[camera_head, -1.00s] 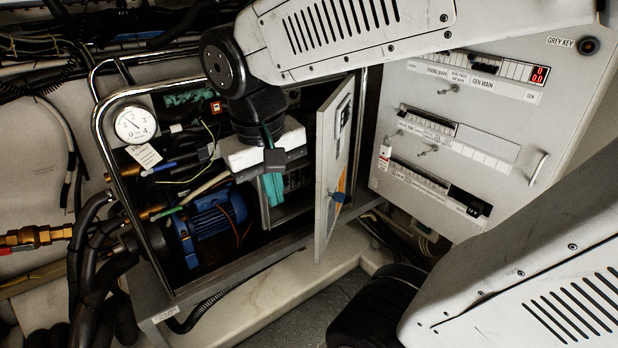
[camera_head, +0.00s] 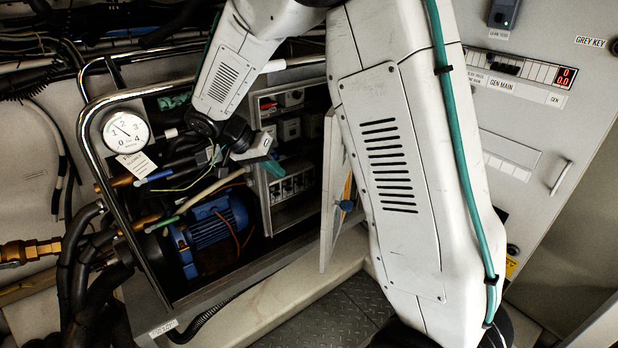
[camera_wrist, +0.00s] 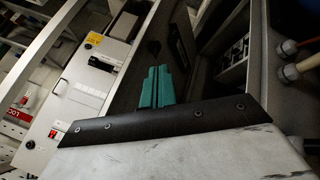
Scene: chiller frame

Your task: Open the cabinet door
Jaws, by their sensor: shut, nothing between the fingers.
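The cabinet door (camera_head: 328,190) is a narrow grey panel that stands open, swung out from the inner cabinet (camera_head: 263,205). My gripper (camera_head: 273,170) has teal fingers, shut and empty, in front of the cabinet opening and left of the door. In the wrist view my gripper (camera_wrist: 158,88) points along a dark grey panel (camera_wrist: 187,45) with a dark rectangle, which seems to be the door's inner face. I cannot tell whether they touch.
A metal tube frame (camera_head: 100,150) with a pressure gauge (camera_head: 126,132), cables and a blue motor (camera_head: 210,222) lies to the left. A control panel (camera_head: 590,110) stands at the right. Patterned floor (camera_head: 335,318) shows below the door.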

